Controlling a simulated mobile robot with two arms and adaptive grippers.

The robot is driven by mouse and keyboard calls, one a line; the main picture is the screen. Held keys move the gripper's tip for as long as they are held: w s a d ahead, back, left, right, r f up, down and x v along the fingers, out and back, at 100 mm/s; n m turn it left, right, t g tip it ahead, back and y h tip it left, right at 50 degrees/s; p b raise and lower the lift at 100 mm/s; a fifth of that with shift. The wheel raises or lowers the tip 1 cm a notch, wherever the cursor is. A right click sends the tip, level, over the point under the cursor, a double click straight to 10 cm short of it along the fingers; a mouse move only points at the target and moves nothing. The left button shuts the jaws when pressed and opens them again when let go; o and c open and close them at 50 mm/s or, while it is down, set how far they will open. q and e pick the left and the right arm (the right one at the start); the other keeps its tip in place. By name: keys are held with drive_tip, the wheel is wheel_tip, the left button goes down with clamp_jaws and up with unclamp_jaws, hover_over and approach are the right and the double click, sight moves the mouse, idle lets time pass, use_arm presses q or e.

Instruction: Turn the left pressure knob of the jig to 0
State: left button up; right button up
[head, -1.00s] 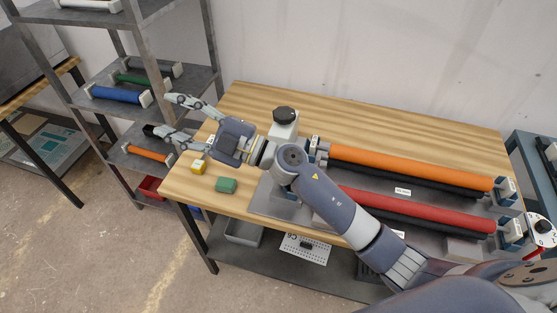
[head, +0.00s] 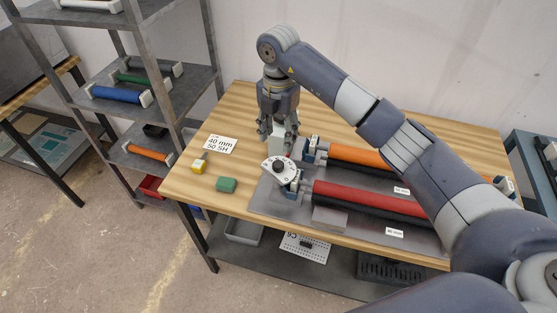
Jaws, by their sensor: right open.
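The jig (head: 258,200) is a grey plate on the wooden table, bearing an orange roller (head: 362,156) and a red roller (head: 365,197). The left pressure knob (head: 279,166) is a black knob on a white dial at the jig's left end. Its exact setting is too small to read. My right gripper (head: 280,140) points down just behind and above this dial, with its fingers apart. A pale block (head: 276,142) shows between or behind the fingers; whether they touch it I cannot tell. My left gripper is not in view.
A shelf rack (head: 150,75) with several rollers stands at left. My right arm crosses above the jig's right side and hides its right end.

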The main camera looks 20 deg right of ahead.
sight(278, 164)
wheel_tip(278, 164, down, 10)
drive_tip(key=p, duration=0.3)
drive_tip(key=shift+r+p, duration=0.1)
drive_tip(key=shift+p, duration=0.25)
drive_tip(key=shift+f, duration=0.45)
drive_tip(key=shift+c, duration=0.4)
drive_tip(key=c, duration=1)
